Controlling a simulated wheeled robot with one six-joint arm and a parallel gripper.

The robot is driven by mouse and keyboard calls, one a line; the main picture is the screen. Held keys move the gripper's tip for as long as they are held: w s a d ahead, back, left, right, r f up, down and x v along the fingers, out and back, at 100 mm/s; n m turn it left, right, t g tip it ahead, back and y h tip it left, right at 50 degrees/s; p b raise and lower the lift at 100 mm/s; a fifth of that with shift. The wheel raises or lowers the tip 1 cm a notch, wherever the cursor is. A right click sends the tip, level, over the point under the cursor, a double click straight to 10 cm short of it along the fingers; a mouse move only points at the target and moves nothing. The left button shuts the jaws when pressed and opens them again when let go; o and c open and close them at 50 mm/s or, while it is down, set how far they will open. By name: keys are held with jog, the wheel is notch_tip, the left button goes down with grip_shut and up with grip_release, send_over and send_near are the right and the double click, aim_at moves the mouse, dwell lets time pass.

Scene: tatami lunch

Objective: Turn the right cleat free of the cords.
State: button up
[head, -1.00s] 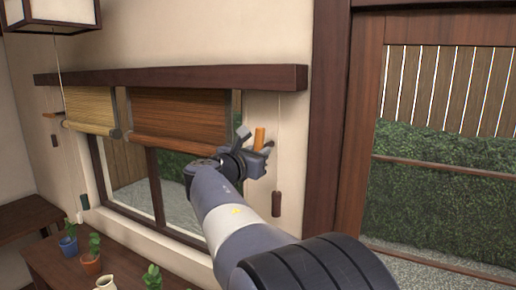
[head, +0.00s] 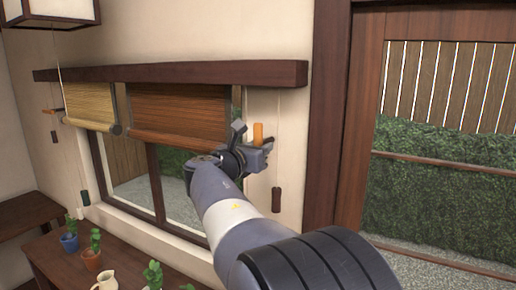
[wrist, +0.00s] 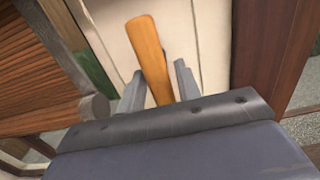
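The right cleat (head: 258,132) is an orange wooden bar on the wall to the right of the window. In the wrist view the cleat (wrist: 149,52) runs down between the two grey fingers of my gripper (wrist: 160,78). The fingers are apart, one on each side, with narrow gaps to the bar. A thin pull cord (head: 278,120) hangs to the right of the cleat. Any cord turns on the cleat are not discernible.
The brown blind (head: 178,117) and yellow blind (head: 90,106) hang under a dark wooden rail (head: 170,75). A dark cord weight (head: 276,199) hangs below my gripper. The door frame (head: 325,130) stands close on the right. Potted plants (head: 92,257) are below left.

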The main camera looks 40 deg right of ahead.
jog(key=shift+o, duration=0.9)
jog(key=b+v, duration=0.3)
jog(key=v, duration=0.7)
jog(key=shift+s+a, duration=0.2)
jog(key=shift+a, duration=0.15)
jog(key=shift+d, duration=0.1)
jog(key=p+x, duration=0.3)
jog(key=x, duration=0.7)
jog(key=shift+w+r, duration=0.1)
jog(key=shift+w+d, duration=0.15)
jog(key=shift+d, duration=0.15)
